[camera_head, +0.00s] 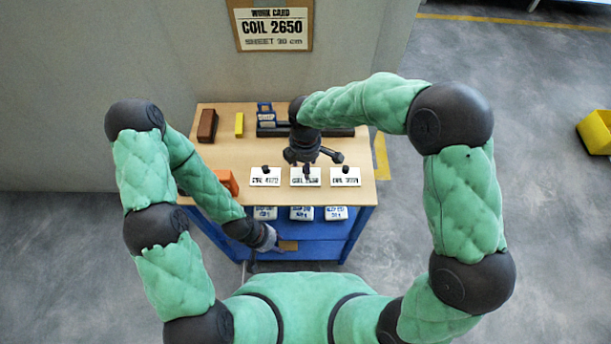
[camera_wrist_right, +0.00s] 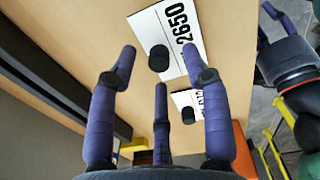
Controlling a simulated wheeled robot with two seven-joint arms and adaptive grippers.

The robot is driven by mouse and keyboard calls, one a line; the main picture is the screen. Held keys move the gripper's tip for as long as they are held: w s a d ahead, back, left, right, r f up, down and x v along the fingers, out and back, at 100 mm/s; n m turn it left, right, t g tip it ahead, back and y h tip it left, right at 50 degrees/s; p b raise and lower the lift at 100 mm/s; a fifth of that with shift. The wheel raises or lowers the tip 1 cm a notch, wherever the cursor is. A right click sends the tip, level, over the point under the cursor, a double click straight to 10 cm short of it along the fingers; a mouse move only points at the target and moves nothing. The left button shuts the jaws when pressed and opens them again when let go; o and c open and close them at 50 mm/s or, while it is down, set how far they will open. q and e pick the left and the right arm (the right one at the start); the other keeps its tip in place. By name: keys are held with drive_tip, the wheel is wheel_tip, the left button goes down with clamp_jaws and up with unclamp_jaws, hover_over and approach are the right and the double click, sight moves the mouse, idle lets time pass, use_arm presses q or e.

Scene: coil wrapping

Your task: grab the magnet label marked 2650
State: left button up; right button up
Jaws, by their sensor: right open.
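The label marked 2650 (camera_wrist_right: 150,24) is a white card with a black knob (camera_wrist_right: 158,58), lying on the wooden tabletop in the right wrist view. In the head view it appears to be the middle card (camera_head: 305,179) of three, partly covered by my right gripper (camera_head: 312,163). That gripper points down over it with its fingers spread. In the right wrist view the open fingers (camera_wrist_right: 159,66) stand around the knob's place in the picture, with nothing held; whether they touch it is unclear. My left gripper (camera_head: 265,242) is low by the table's front, its fingers unclear.
Similar knobbed labels lie left (camera_head: 265,178) and right (camera_head: 345,178). An orange block (camera_head: 229,181), brown block (camera_head: 207,125), yellow block (camera_head: 239,125) and dark bar (camera_head: 340,132) are on the table (camera_head: 222,150). White packs (camera_head: 301,213) sit on the blue shelf below. A work card (camera_head: 274,28) reads COIL 2650.

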drive_tip(key=shift+f, duration=0.8)
clamp_jaws()
drive_tip(key=shift+r, duration=0.2)
